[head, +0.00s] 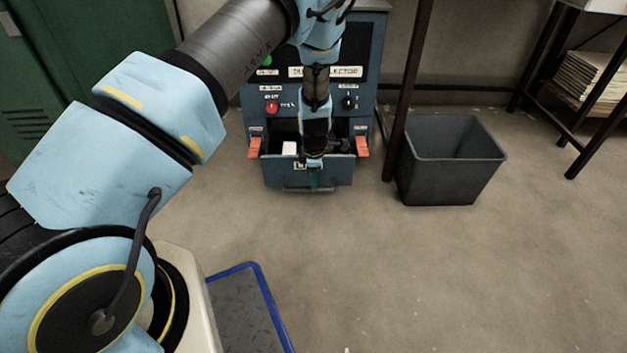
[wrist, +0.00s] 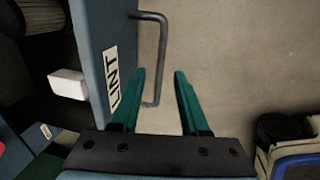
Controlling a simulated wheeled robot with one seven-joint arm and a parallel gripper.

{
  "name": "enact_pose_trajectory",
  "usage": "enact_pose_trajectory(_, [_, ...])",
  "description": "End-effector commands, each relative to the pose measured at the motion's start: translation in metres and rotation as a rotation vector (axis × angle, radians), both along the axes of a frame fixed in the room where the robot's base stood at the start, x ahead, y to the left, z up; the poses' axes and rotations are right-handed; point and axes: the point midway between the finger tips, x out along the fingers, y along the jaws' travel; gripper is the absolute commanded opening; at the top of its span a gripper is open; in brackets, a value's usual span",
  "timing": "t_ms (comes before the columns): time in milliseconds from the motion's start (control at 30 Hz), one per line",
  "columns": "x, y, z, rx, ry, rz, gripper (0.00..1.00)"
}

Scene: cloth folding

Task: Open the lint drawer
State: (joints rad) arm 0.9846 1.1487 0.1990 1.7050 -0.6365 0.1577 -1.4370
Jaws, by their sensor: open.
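The lint drawer (head: 335,172) stands out from the bottom of the blue dust collector (head: 367,75), its dark inside showing from above. A white block (head: 289,148) sits inside at the left; it also shows in the wrist view (wrist: 68,84). In the wrist view, the drawer front (wrist: 97,45) carries a LINT label (wrist: 113,80) and a grey bar handle (wrist: 162,45). My gripper (wrist: 160,72) is open, its green fingers on either side of the handle's lower part in the picture. Whether a finger touches the bar, I cannot tell. In the head view my wrist partly hides the drawer.
Orange latches (head: 255,147) (head: 362,146) flank the drawer. A dark bin (head: 450,170) stands to the right, beside a brown post (head: 408,90). A green locker (head: 80,60) is at the left. The floor (head: 400,260) in front of the drawer is clear.

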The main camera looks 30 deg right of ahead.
Motion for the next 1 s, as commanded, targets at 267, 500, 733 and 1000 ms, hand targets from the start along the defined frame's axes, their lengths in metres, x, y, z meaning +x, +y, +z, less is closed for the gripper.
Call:
enact_pose_trajectory(267, [-0.008,0.004,0.051,-0.001,-0.001,0.001,0.45])
enact_pose_trajectory(500, [-0.010,0.005,0.060,0.000,0.000,0.001,0.45])
enact_pose_trajectory(733, [-0.010,0.005,0.059,0.000,0.000,0.001,0.45])
enact_pose_trajectory(1000, [-0.007,0.009,0.066,0.000,0.000,-0.009,0.45])
